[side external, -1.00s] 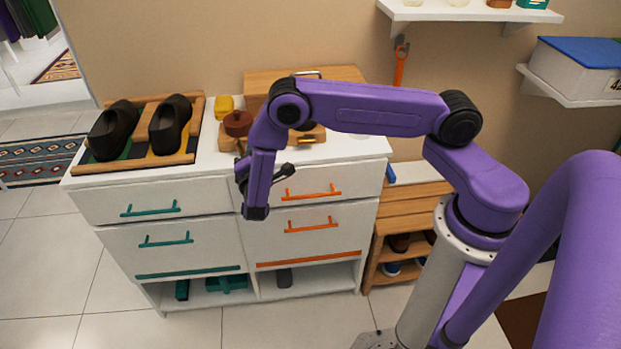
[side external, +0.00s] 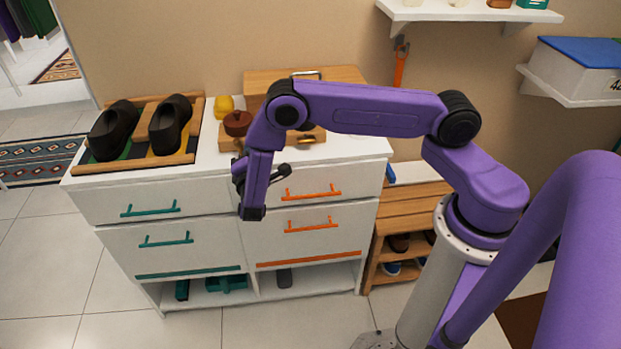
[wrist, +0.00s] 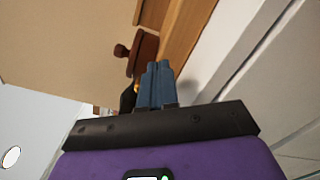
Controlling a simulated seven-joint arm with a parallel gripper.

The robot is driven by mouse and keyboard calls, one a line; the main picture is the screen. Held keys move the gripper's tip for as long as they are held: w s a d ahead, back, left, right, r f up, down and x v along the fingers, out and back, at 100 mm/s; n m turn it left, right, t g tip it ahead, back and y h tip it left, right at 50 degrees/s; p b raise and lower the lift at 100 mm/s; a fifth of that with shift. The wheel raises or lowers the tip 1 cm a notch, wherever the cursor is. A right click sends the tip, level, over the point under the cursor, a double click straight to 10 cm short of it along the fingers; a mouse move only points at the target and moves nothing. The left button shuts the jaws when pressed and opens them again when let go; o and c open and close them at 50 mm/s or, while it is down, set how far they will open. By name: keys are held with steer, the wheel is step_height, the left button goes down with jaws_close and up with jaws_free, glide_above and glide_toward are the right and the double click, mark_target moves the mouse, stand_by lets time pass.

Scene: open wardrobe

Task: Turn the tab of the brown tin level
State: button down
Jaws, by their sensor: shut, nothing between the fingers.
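The brown tin (side external: 238,122) is a small round dark-brown thing on the white cabinet top, between the shoes and a wooden box. In the wrist view a brown body (wrist: 145,48) with a small knob-like part (wrist: 121,50) at its left, apparently the same tin, lies just beyond my fingertips. I cannot tell which part is the tab or its angle. My gripper (wrist: 157,66) is shut and empty, its blue-grey fingers side by side close to the brown body; I cannot tell whether they touch.
Dark shoes (side external: 170,124) stand on a wooden rack at the cabinet's left. A yellow object (side external: 224,104) is behind the tin. A wooden box (side external: 345,75) stands at the back right. The cabinet (side external: 215,187) has teal and orange drawer handles in front, near my wrist.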

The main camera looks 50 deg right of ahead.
steer(key=shift+w+a+r, duration=0.15)
steer(key=shift+r, duration=0.5)
steer(key=shift+w+a+r, duration=0.25)
steer(key=shift+w+r, duration=0.05)
steer(key=shift+r, duration=0.1)
stand_by(0.4)
steer(key=shift+s+r, duration=0.1)
steer(key=shift+s+d+r, duration=0.1)
steer(key=shift+d+r, duration=0.05)
steer(key=shift+r, duration=0.05)
steer(key=v, duration=0.6)
stand_by(0.6)
